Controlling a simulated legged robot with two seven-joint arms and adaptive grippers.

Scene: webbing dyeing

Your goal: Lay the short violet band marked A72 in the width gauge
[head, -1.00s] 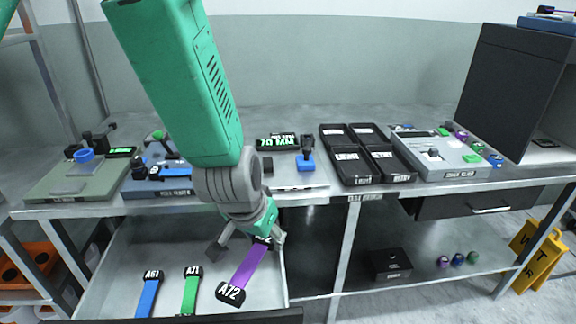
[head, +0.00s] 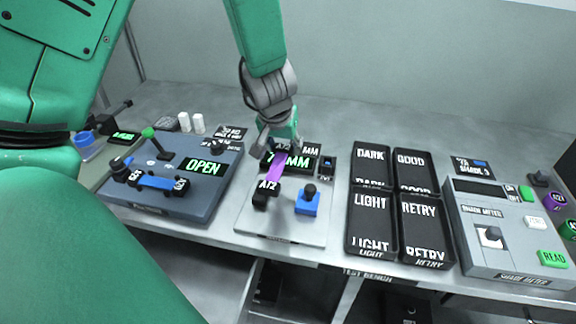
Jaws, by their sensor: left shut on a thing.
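The short violet band marked A72 (head: 275,170) is held in my left gripper (head: 279,146), which is shut on its far end. The band lies lengthwise over the width gauge (head: 240,226), a pale plate with a lit green MM display (head: 291,161). Its near tag, reading A72, is by a black block (head: 261,200) on the plate. A blue block with a black knob (head: 308,203) stands to the right of the band. I cannot tell whether the band rests on the gauge or hangs just above it. My right gripper is not in view.
A blue-grey device with a lit OPEN display (head: 204,167) stands left of the gauge. Black trays marked DARK, GOOD, LIGHT and RETRY (head: 399,226) stand to its right. Farther right is the shade meter (head: 470,236). The bench behind is largely clear.

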